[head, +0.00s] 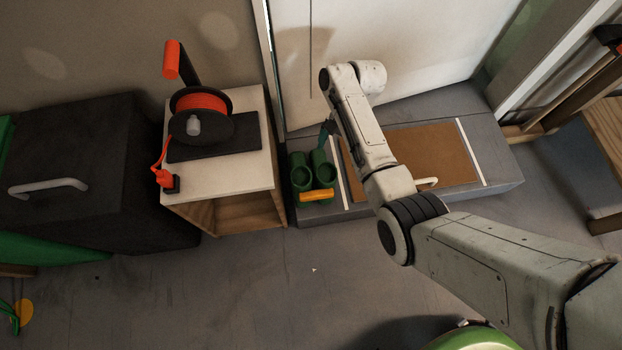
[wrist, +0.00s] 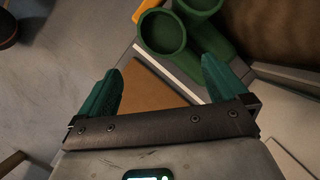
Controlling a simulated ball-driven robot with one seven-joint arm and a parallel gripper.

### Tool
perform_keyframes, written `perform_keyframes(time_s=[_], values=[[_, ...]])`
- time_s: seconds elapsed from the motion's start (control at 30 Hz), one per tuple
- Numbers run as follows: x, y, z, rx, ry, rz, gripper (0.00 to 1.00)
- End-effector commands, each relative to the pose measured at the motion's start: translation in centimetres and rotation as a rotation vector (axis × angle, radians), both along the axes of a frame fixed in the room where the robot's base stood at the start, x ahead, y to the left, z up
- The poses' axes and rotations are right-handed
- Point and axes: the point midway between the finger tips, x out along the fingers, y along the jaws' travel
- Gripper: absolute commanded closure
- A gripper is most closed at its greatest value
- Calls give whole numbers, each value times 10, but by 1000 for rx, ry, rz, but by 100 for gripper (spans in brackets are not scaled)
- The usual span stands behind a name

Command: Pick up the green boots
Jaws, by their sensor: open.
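The green boots (head: 313,176) stand upright as a pair on the grey step, at the left end of it in the head view. In the wrist view the boots (wrist: 184,32) are at the top, their round openings facing the camera. My gripper (wrist: 160,80) is open, its two green fingers apart with nothing between them but a view of the brown mat. The right finger overlaps the edge of a boot in the picture; I cannot tell whether they touch. In the head view my gripper (head: 326,132) is small and partly hidden by my arm, just above and behind the boots.
A yellow-orange object (head: 316,195) is right in front of the boots. A wooden cabinet (head: 222,182) with an orange cable reel (head: 200,108) stands close on their left. A brown mat (head: 435,155) lies on the step (head: 500,165). The floor in front is mostly clear.

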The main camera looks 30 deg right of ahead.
Motion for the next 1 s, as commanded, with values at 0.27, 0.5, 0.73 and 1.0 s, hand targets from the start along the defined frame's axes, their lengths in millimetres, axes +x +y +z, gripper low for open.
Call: perform_keyframes(time_s=[0.27,0.5,0.73,1.0], values=[[-5,9,-29,2,5,-2,0],[-10,19,-54,2,3,-3,0],[-11,24,-73,2,2,-2,0],[-15,36,-102,1,3,-2,0]])
